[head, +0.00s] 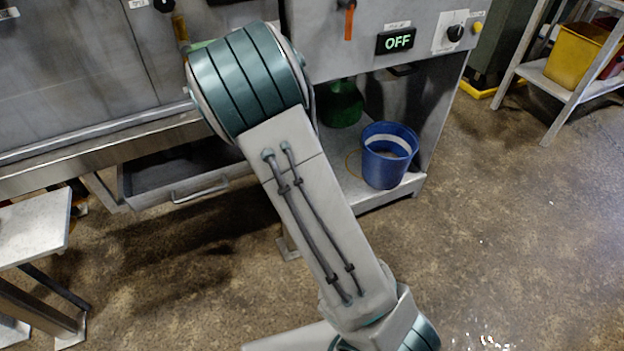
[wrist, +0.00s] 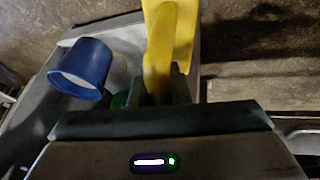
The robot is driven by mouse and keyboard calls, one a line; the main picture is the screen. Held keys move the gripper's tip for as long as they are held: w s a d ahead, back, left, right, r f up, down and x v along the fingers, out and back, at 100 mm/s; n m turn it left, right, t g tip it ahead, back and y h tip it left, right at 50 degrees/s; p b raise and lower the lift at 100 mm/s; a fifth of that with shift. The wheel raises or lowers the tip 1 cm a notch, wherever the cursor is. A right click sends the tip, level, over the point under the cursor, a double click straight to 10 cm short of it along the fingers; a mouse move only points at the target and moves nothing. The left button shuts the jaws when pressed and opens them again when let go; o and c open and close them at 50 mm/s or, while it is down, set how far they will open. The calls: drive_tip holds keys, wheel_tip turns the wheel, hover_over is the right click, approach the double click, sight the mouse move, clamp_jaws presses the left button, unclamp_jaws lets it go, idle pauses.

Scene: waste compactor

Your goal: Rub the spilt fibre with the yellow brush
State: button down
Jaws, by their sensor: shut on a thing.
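In the wrist view a yellow brush (wrist: 160,50) stands up out of the jaws of my gripper (wrist: 163,88). The jaws are shut on its handle, and the brush reaches to the top edge of the picture. I cannot make out its bristles clearly or whether it touches anything. In the head view my own arm hides the gripper and most of what lies behind it. I cannot make out the spilt fibre in either view.
A blue bucket (head: 386,170) stands on a low shelf with a green bucket (head: 341,110) behind it. An open drawer (head: 203,187) sits under the grey machine, whose display (head: 395,41) reads OFF. A bench (head: 30,225) is at left, a rack (head: 560,80) at right. Floor in front is clear.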

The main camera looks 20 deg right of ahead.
wheel_tip(320, 180, down, 8)
drive_tip(key=b, duration=0.6)
drive_tip(key=shift+r, duration=0.3)
drive_tip(key=shift+w+d+f, duration=0.15)
drive_tip(key=shift+d, duration=0.1)
drive_tip(key=w+d+f+n+y, duration=0.4)
drive_tip(key=w+d+f+n, duration=0.7)
drive_tip(key=w+f, duration=0.3)
drive_tip(key=shift+w+n+y, duration=0.3)
drive_tip(key=shift+w+y, duration=0.1)
drive_tip(key=shift+w, duration=0.35)
